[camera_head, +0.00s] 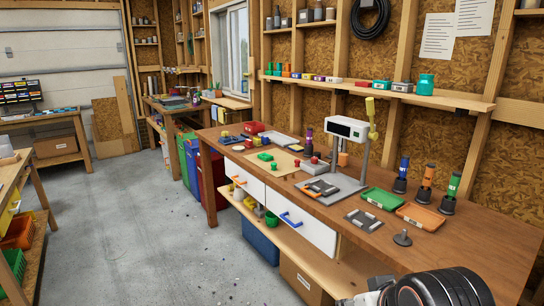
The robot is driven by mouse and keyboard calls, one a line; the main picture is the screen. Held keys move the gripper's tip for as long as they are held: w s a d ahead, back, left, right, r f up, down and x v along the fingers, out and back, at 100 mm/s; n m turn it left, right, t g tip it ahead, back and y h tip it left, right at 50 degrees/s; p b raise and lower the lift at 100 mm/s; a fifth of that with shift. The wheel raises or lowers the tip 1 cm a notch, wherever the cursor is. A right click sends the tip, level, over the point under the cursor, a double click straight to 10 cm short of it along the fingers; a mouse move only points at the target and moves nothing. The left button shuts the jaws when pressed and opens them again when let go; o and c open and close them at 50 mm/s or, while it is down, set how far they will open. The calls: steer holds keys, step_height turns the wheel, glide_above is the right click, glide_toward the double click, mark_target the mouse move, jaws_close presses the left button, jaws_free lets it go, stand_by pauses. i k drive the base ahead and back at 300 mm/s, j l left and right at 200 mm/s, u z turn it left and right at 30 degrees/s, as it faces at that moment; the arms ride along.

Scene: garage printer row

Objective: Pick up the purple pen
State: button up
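My gripper's fingers do not show in this view.
Blue (403,171), orange (426,178) and green (452,187) upright items in dark bases stand at the bench's right. Nearer are a green tray (382,198), an orange tray (421,216) and a grey plate (363,220). The bench's front right is clear.

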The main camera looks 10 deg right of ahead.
mark_target(308, 137)
steer(key=i+j+z, duration=0.4)
steer(key=i+j, duration=0.35)
steer(key=i, duration=0.35)
steer(key=i+j+z, duration=0.4)
steer(key=i+j, duration=0.6)
